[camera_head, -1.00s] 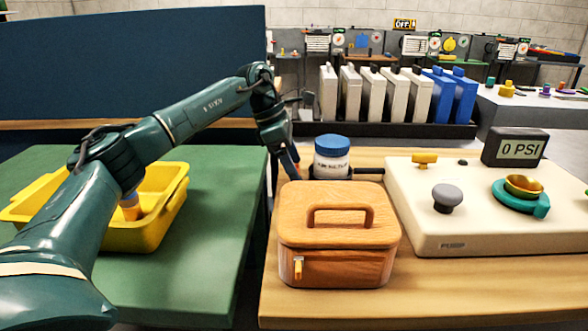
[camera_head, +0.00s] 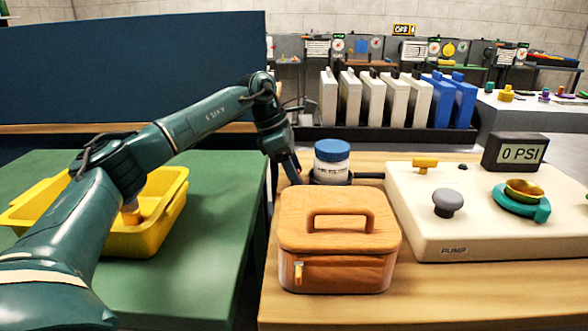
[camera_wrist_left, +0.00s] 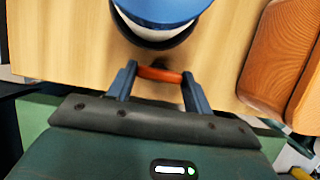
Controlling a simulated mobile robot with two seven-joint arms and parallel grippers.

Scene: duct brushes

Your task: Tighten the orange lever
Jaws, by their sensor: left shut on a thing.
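The orange lever (camera_wrist_left: 160,74) shows in the left wrist view as a short bar across the gap between my fingers, beside the black holder (camera_wrist_left: 150,42). My left gripper (camera_wrist_left: 160,82) is shut on it. In the head view my left gripper (camera_head: 293,170) is at the left side of the holder (camera_head: 333,178), and the lever is hidden there. A white filter jar (camera_head: 332,168) with a blue lid (camera_head: 332,150) stands upright in the holder. The lid also shows in the left wrist view (camera_wrist_left: 163,10). My right gripper is out of view.
A wooden box (camera_head: 338,250) with a handle stands in front of the jar. A cream pump unit (camera_head: 470,225) with a 0 PSI display (camera_head: 515,153) is to the right. A yellow bin (camera_head: 150,235) sits on the green table at left. White and blue cases (camera_head: 395,100) stand behind.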

